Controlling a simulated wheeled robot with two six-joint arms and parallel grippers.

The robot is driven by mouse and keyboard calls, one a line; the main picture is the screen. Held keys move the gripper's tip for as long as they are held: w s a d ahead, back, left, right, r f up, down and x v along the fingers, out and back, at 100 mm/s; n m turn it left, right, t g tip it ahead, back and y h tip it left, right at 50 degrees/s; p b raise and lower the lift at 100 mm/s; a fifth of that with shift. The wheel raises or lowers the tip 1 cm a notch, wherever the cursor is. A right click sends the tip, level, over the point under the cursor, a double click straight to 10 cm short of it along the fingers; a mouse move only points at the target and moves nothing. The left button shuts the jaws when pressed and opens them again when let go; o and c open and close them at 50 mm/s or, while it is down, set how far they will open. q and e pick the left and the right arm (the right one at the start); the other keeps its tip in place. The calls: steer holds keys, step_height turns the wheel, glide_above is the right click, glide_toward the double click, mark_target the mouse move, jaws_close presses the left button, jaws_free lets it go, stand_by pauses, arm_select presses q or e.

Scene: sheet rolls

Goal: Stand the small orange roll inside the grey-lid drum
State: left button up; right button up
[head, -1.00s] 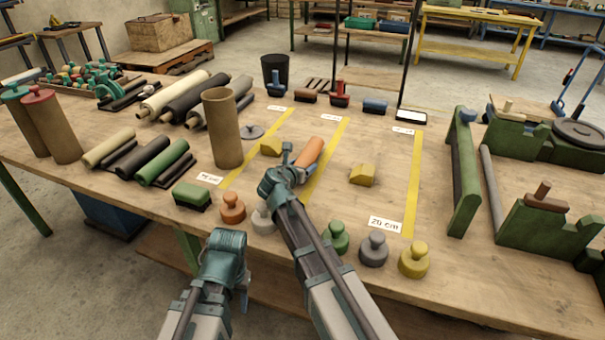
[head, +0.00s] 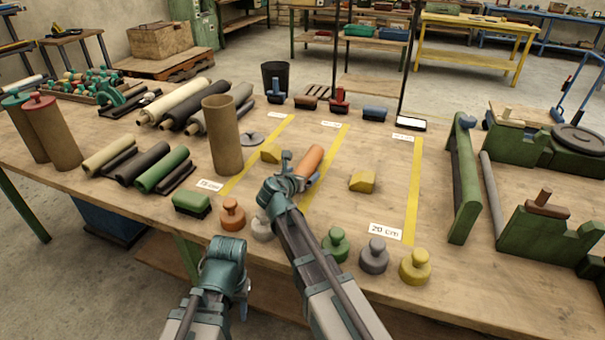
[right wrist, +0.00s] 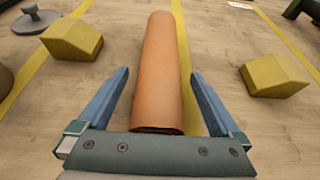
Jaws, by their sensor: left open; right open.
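The small orange roll (head: 309,160) lies on the table beyond my right gripper. In the right wrist view the roll (right wrist: 161,75) lies lengthwise between the two blue fingers, with gaps on both sides. My right gripper (right wrist: 160,100) is open around its near end; it also shows in the head view (head: 288,172). An open brown drum (head: 222,135) stands upright left of the roll, its inside hidden. A grey lid with a knob (head: 251,139) lies flat on the table beside it. My left gripper (head: 238,290) is open and empty at the table's front edge.
Yellow wedge blocks (head: 362,181) (head: 270,153) flank the roll. Several knobbed weights (head: 374,251) line the front edge. Dark and green rolls (head: 162,170) lie left of the drum, and two lidded drums (head: 52,132) stand far left. Table right of the roll is fairly clear.

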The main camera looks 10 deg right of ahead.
steer(key=p+v, duration=0.3)
steer(key=v, duration=0.7)
steer(key=shift+r+p, duration=0.1)
steer(key=shift+p, duration=0.2)
steer(key=shift+v, duration=0.75)
steer(key=shift+p, duration=0.3)
